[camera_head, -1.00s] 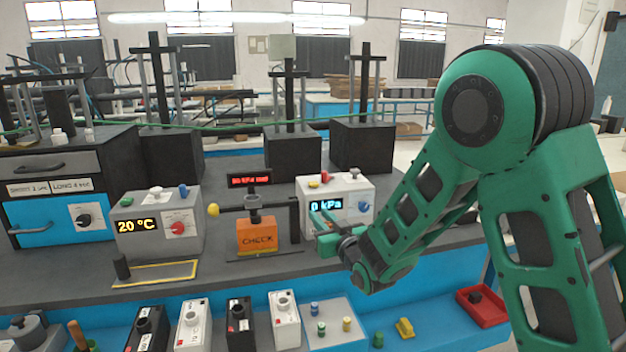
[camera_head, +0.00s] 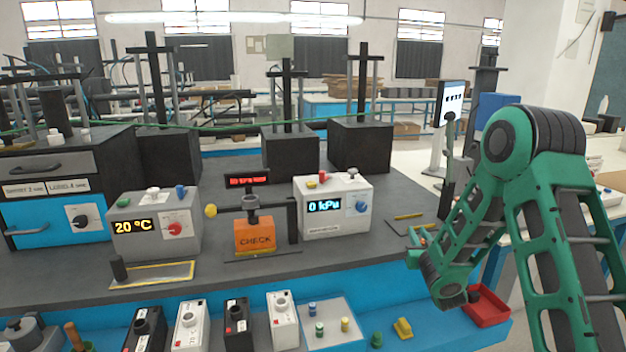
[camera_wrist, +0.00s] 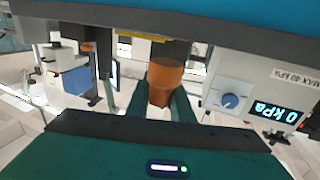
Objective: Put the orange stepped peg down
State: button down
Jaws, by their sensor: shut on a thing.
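The orange stepped peg (camera_wrist: 164,82) is in the wrist view, between the two green fingers of my gripper (camera_wrist: 162,102). My gripper is shut on it. In the head view, my gripper (camera_head: 417,246) is at the right end of the grey bench, to the right of the 0 kPa box. The peg cannot be made out there. What lies directly under the peg is not clear.
The 0 kPa box (camera_head: 334,208) and orange CHECK block (camera_head: 255,236) stand left of my gripper. A red tray (camera_head: 489,309) holding a dark item is below it. A grey tray (camera_head: 346,309) with small coloured pegs is at the front. A thin black post stands behind my gripper.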

jog(key=s+d+f+m+h, duration=0.15)
jog(key=d+f, duration=0.25)
jog(key=d, duration=0.4)
jog(key=s+a+f+n+y, duration=0.1)
jog(key=s+a+f, duration=0.2)
jog(key=a, duration=0.3)
jog(key=s+a+f+n+y, duration=0.1)
jog(key=s+a+f+y, duration=0.1)
jog(key=a+f, duration=0.4)
jog(key=shift+s+f, duration=0.2)
jog(key=shift+s, duration=0.6)
